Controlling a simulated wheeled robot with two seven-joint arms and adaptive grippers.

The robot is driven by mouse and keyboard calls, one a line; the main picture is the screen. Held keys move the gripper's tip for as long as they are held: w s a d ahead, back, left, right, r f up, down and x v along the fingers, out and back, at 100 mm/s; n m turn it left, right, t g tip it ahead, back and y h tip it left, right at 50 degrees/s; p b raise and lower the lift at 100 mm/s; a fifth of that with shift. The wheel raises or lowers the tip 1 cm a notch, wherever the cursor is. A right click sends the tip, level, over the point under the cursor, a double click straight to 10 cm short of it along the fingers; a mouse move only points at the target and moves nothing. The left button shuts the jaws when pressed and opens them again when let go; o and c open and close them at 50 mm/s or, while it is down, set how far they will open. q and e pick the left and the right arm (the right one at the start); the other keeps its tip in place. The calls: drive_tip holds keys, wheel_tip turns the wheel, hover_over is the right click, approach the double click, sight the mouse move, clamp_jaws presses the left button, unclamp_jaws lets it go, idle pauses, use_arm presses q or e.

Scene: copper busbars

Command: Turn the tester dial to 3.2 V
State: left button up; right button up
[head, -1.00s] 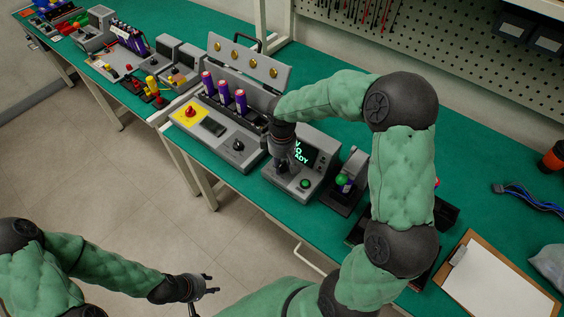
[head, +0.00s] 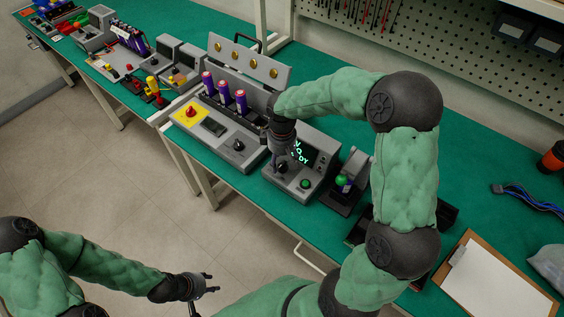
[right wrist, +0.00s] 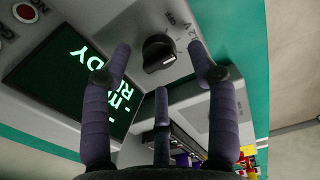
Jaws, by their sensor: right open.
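The tester (head: 318,178) is a grey box on the green bench, with a lit green-text screen (head: 301,153) and a green button (head: 305,183). My right gripper (head: 283,157) is over the dial in the head view. In the right wrist view its open fingers (right wrist: 160,60) stand on both sides of the dial, with a visible gap on each side. My left gripper (head: 209,283) is open and empty, off the bench at lower left.
Left of the tester is a grey station with purple cells (head: 224,95), a black knob (head: 238,146) and a red button on yellow (head: 190,112). A dark stand (head: 345,188) is close on the right. A clipboard (head: 495,283) lies further right.

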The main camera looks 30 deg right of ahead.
sight(282, 164)
wheel_tip(282, 164, up, 10)
drive_tip(key=shift+r, duration=0.15)
idle(0.7)
